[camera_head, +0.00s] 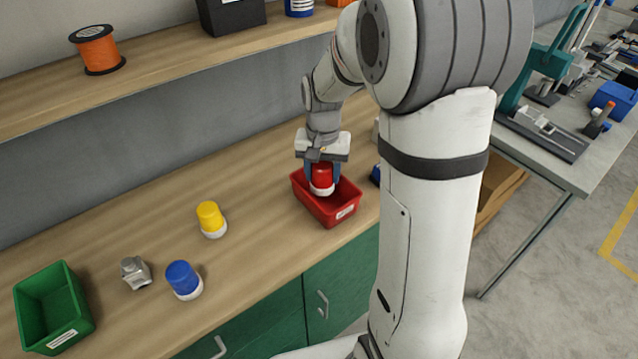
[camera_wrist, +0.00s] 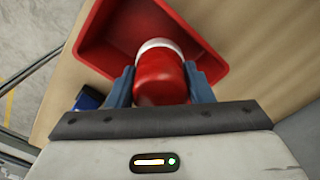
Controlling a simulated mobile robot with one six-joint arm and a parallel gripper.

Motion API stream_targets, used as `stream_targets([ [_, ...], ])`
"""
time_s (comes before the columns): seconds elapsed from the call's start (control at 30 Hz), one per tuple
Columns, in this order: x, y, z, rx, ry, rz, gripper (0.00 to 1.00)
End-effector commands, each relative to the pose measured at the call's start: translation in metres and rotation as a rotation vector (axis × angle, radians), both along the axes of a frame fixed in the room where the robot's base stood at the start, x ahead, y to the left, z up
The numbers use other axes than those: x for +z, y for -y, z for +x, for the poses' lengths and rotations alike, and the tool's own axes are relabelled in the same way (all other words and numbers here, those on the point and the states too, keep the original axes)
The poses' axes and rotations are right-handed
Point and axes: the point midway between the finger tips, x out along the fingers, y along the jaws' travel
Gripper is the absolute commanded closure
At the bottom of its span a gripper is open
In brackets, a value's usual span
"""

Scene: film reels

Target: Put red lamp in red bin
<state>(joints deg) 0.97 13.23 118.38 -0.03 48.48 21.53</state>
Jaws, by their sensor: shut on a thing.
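The red lamp (camera_head: 322,177), a red dome on a white base, is between the fingers of my gripper (camera_head: 322,182). My gripper is shut on it and holds it upright over the red bin (camera_head: 343,214). In the wrist view the red lamp (camera_wrist: 161,80) sits between the two blue fingers of my gripper (camera_wrist: 161,88). The red bin (camera_wrist: 95,45) lies behind and below it there. I cannot tell whether the lamp's base touches the bin floor.
A yellow lamp (camera_head: 210,219), a blue lamp (camera_head: 183,280), a grey metal part (camera_head: 135,273) and a green bin (camera_head: 84,312) stand to the left on the wooden bench (camera_head: 255,225). A blue object (camera_head: 375,175) is right of the red bin. A shelf (camera_head: 150,66) runs above the bench.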

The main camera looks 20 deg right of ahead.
Motion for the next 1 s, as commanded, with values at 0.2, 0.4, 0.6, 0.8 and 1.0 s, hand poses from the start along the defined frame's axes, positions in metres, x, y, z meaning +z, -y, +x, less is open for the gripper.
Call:
stream_targets([
  [0.2, -0.026, -0.001, 0.000, 0.003, -0.002, 0.000, 0.78],
  [0.4, -0.042, -0.001, 0.000, 0.003, 0.001, 0.001, 0.78],
  [0.6, -0.042, -0.002, 0.000, 0.004, 0.002, 0.000, 0.78],
  [0.8, -0.044, -0.002, 0.000, 0.004, 0.002, 0.000, 0.48],
  [1.0, -0.044, -0.002, 0.000, 0.004, 0.001, 0.001, 0.31],
])
